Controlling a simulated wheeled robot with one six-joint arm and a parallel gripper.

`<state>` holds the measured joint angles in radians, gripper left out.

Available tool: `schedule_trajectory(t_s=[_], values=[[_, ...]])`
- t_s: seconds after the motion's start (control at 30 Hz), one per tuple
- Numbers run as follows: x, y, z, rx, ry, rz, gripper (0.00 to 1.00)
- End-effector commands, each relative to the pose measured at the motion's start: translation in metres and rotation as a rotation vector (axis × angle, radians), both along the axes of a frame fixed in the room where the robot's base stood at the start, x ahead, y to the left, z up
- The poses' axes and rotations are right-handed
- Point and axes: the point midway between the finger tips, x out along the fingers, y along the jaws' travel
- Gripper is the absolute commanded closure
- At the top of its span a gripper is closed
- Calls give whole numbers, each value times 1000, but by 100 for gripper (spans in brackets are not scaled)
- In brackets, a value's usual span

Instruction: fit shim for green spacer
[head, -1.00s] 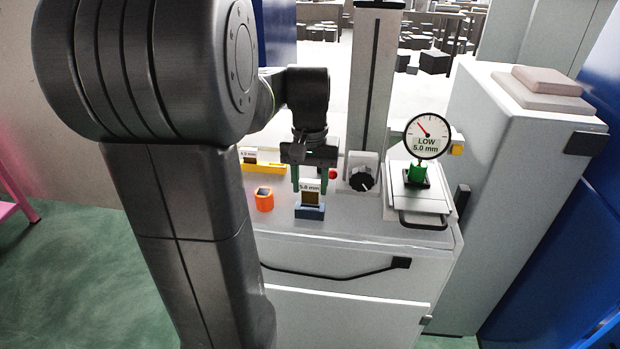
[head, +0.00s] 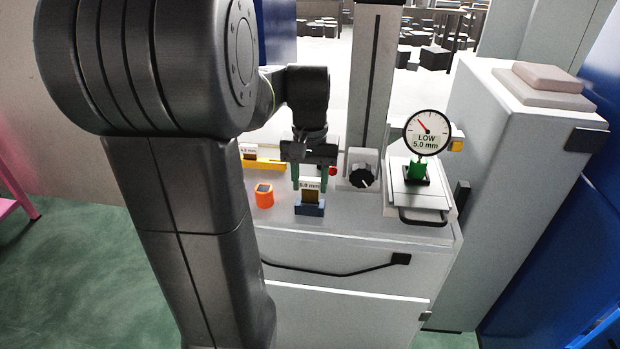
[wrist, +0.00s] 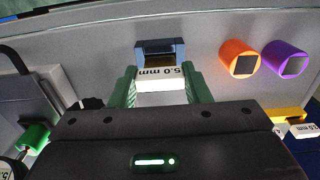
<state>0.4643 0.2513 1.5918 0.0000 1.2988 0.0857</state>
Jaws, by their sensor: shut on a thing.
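My gripper (head: 310,181) is shut on the 5.0 mm shim (head: 310,192), a brown piece with a white label. In the wrist view the green fingers sit on both sides of the label (wrist: 161,72). The shim's lower end is in or right at the blue holder (head: 310,209); how deep it sits is hidden. The green spacer (head: 417,169) stands on the gauge plate at right, under a dial (head: 427,132) that reads "LOW 5.0 mm". The spacer also shows at the wrist view's left edge (wrist: 33,138).
An orange hollow block (head: 264,196) stands left of the blue holder, and a purple one (wrist: 286,58) shows in the wrist view. A yellow holder (head: 265,164) with another labelled shim lies behind. A black knob (head: 362,177) and column (head: 372,85) stand between my gripper and the gauge.

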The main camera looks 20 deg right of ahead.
Motion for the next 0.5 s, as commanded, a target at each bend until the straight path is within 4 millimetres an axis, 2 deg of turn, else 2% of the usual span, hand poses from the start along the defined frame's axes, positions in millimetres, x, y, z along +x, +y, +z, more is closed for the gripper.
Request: schedule_trajectory(t_s=[0.5], values=[[0,0,-4,0,0,0,79]])
